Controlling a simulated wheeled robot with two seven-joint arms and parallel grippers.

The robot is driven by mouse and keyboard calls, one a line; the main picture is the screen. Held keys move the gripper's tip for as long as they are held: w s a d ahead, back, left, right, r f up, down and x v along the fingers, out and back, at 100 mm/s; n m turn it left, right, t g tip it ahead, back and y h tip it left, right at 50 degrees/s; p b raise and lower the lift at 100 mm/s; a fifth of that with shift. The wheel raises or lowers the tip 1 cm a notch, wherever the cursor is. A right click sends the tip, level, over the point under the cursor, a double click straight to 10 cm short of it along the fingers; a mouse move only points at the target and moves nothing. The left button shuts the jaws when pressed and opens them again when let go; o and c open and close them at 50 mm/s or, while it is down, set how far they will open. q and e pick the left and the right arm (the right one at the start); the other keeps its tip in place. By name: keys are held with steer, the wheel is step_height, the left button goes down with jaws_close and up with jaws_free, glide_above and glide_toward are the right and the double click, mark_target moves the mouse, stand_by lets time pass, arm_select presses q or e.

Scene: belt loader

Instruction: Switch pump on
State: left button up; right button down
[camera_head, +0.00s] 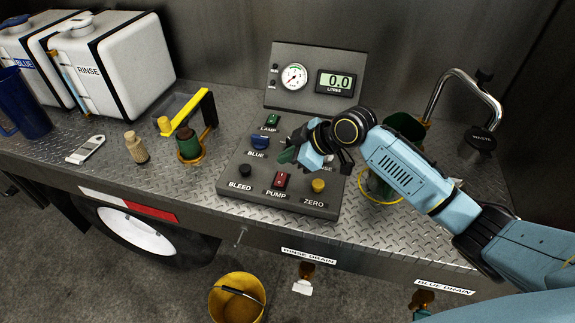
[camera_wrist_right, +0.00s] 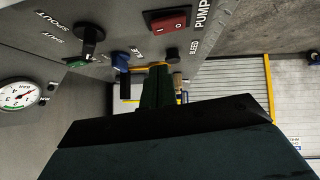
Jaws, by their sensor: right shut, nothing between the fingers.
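The pump switch (camera_head: 281,180) is a red rocker at the front middle of the sloped grey control panel (camera_head: 262,182), above the PUMP label. It also shows in the wrist view (camera_wrist_right: 168,20), near the top. My right gripper (camera_head: 287,156) is shut and empty above the panel, just behind the pump switch and apart from it as far as I can see. Its closed dark green fingertips show in the wrist view (camera_wrist_right: 158,84). The gripper and wrist hide the middle of the panel and part of the RINSE label. My left gripper is not in view.
A black BLEED button (camera_head: 245,171) and a yellow ZERO button (camera_head: 318,186) flank the switch. A blue knob (camera_head: 259,142) and green lamp switch (camera_head: 272,120) sit behind. The display reads 0.0 litres (camera_head: 335,83). A yellow bucket (camera_head: 237,299) stands below the bench.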

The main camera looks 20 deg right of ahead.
mark_target(280, 172)
steer(key=shift+w+f, duration=0.15)
steer(key=shift+f, duration=0.9)
steer(key=shift+w+f, duration=0.15)
steer(key=shift+f, duration=0.9)
steer(key=shift+d, duration=0.1)
steer(key=shift+w+f+g+b, duration=0.1)
steer(key=shift+f+g+b, duration=0.2)
steer(key=shift+f, duration=0.1)
steer(key=shift+s+a+r+p, duration=0.4)
steer(key=shift+s+p, duration=0.25)
steer(key=shift+p, duration=0.35)
